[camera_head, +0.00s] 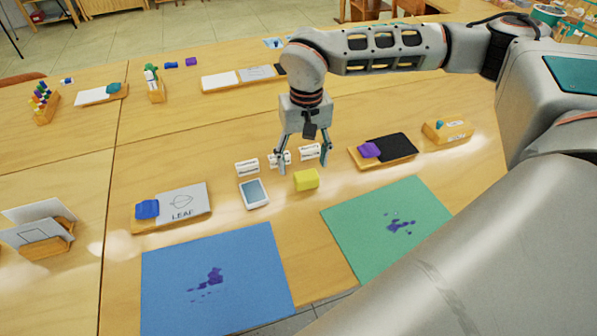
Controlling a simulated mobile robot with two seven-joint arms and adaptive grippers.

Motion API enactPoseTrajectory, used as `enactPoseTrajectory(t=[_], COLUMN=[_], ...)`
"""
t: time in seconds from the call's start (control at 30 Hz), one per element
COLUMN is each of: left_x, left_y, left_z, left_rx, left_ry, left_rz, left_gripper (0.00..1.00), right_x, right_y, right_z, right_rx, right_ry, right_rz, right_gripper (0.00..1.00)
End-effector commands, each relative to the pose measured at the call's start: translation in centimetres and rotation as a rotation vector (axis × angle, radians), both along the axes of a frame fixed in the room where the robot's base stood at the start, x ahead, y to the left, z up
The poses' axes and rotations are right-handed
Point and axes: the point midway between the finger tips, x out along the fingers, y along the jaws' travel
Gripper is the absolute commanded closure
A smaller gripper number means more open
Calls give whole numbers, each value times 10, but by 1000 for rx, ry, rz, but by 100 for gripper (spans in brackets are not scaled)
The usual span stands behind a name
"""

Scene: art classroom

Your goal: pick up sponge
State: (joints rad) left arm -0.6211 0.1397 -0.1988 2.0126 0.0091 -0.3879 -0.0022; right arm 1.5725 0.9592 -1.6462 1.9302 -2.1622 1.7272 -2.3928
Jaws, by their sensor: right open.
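A small yellow sponge (306,180) lies on the wooden table, just behind the blue and green mats. My right gripper (303,165) points down above and behind the sponge, with its two fingers spread apart and nothing between them. The right fingertip is close to the sponge in the picture; I cannot tell the exact height gap. My left gripper is out of view.
A small tray with a pale blue pad (254,194) sits left of the sponge, with small white cards (247,167) behind. A blue mat (218,285) and green mat (385,225) lie in front. A board with a purple block (369,150) stands right.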

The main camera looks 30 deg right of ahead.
Motion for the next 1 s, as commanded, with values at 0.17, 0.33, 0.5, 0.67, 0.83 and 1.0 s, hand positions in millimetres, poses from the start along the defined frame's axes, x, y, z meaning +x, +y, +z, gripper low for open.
enactPoseTrajectory(t=[0.17,0.33,0.5,0.67,0.83,1.0], left_x=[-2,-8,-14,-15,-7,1], left_y=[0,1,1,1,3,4], left_z=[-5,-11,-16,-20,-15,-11], left_rx=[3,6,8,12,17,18], left_ry=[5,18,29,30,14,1], left_rz=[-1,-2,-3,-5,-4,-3], left_gripper=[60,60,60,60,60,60], right_x=[4,4,7,10,10,11], right_y=[-14,-14,-15,-17,-17,-17], right_z=[-7,-24,-37,-62,-75,-74], right_rx=[-37,-34,-33,-34,-33,-32], right_ry=[-11,-10,-10,-8,-11,-13], right_rz=[11,12,11,11,11,11], right_gripper=[38,38,38,38,38,38])
